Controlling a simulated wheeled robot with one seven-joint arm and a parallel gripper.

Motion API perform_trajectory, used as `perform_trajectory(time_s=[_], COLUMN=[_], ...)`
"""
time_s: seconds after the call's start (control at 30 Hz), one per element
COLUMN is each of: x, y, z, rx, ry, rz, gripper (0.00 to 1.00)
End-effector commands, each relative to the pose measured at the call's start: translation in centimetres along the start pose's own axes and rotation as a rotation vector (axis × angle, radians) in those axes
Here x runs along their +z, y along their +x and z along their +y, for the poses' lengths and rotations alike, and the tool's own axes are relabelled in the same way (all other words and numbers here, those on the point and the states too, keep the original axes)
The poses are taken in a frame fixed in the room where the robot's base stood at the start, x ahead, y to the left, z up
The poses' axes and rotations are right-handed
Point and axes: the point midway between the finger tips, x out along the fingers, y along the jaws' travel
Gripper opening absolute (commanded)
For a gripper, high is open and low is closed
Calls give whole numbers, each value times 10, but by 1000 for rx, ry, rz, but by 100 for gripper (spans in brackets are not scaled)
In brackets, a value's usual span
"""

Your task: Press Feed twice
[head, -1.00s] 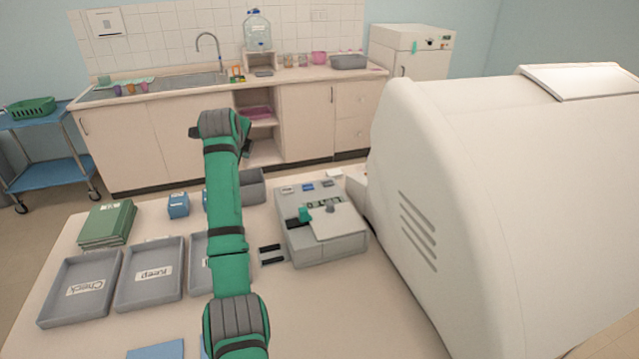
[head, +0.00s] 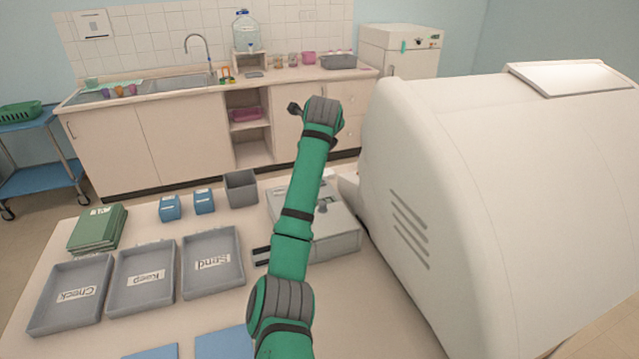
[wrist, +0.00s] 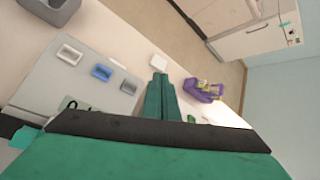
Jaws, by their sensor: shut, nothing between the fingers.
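The grey machine (head: 340,232) stands on the table in front of the big white housing, and my arm hides much of it, including most of its button row. In the wrist view its top (wrist: 60,88) shows a row of a pale button (wrist: 69,54), a blue button (wrist: 101,72) and a grey button (wrist: 128,86). I cannot read which one is Feed. My gripper (wrist: 160,78) is shut and empty, its fingertips beside the row, past the grey button. I cannot tell its height. In the head view the fingers are hidden behind my arm.
The big white housing (head: 480,190) closes off the right side. A purple basket (wrist: 203,90) shows in the wrist view.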

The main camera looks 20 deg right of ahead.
Motion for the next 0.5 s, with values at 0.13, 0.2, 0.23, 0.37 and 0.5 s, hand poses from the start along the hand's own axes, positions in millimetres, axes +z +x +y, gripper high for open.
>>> perform_trajectory(time_s=[0.13,0.2,0.23,0.37,0.5], x=[-4,-7,-9,-18,-26], y=[6,10,12,24,36], z=[4,8,9,18,27], rx=[1,0,0,1,1], ry=[-1,-1,-1,-2,-3], rz=[1,1,1,3,2], gripper=[0,0,0,0,0])
